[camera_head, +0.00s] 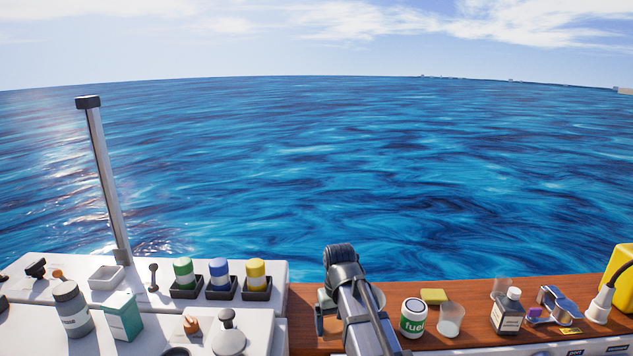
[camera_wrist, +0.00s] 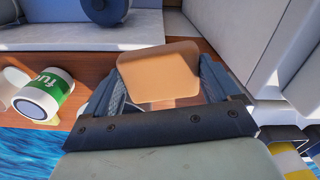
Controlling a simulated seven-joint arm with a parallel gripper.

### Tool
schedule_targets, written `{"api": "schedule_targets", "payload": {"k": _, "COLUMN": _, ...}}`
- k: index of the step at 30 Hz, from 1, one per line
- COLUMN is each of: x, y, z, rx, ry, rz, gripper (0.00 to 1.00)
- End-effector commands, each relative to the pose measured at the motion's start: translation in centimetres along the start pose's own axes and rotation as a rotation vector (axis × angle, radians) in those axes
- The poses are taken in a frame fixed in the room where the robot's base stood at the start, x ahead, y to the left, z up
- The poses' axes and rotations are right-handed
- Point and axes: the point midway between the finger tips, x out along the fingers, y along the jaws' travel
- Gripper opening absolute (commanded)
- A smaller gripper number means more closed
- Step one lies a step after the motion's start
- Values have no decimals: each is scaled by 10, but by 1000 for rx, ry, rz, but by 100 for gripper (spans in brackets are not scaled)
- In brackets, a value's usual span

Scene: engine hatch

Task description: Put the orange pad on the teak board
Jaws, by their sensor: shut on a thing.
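The orange pad (camera_wrist: 160,72) is a flat, rounded square between the two fingers of my gripper (camera_wrist: 163,88) in the wrist view. My gripper is shut on it by its sides. The brown teak board (camera_head: 470,291) runs along the right half of the head view; it also shows behind the pad in the wrist view (camera_wrist: 92,70). The pad is over the board's left part, and I cannot tell whether it touches the board.
A white-and-green fuel can (camera_head: 413,318) stands right of my arm, near a yellow block (camera_head: 433,296) and a clear cup (camera_head: 451,319). A dark-labelled bottle (camera_head: 508,312) stands farther right. Green, blue and yellow cylinders (camera_head: 219,275) sit in black trays on the white surface at left.

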Motion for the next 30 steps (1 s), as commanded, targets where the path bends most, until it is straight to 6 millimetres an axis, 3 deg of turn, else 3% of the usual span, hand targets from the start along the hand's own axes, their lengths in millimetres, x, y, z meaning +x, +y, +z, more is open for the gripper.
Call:
{"api": "schedule_targets", "payload": {"k": 1, "x": 2, "y": 12, "z": 8, "rx": 31, "ry": 0, "rz": 0, "gripper": 60}}
{"api": "schedule_targets", "payload": {"k": 9, "x": 8, "y": 70, "z": 10, "rx": 138, "ry": 0, "rz": 0, "gripper": 60}}
{"api": "schedule_targets", "payload": {"k": 15, "x": 12, "y": 103, "z": 15, "rx": 200, "ry": 0, "rz": 0, "gripper": 60}}
{"api": "schedule_targets", "payload": {"k": 25, "x": 12, "y": 116, "z": 18, "rx": 226, "ry": 1, "rz": 0, "gripper": 60}}
{"api": "schedule_targets", "payload": {"k": 30, "x": 1, "y": 116, "z": 17, "rx": 225, "ry": 2, "rz": 1, "gripper": 60}}
